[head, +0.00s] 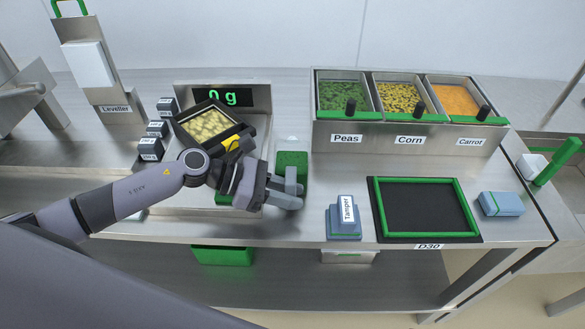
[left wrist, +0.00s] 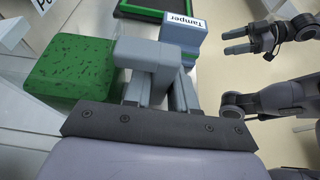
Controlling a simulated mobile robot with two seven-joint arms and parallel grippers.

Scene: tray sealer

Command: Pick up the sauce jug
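The sauce jug is most likely the green-filled container (head: 291,162) in the middle of the bench. In the left wrist view it is a rounded square of dark-speckled green (left wrist: 72,80). My left gripper (head: 288,194) is right at its near side in the head view, overlapping it. In the left wrist view the grey fingers (left wrist: 160,90) are beside the green container, with a grey block across their tips. I cannot tell whether that block is a handle or finger. My right gripper (left wrist: 232,40) shows in the left wrist view, open and empty. It is outside the head view.
A black tray of pale yellow pieces (head: 212,127) is tilted behind my left wrist, before the 0 g display (head: 223,97). The blue tamper (head: 344,222) and green-edged D30 frame (head: 425,239) stand right. Bins of peas, corn and carrot (head: 410,116) stand behind.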

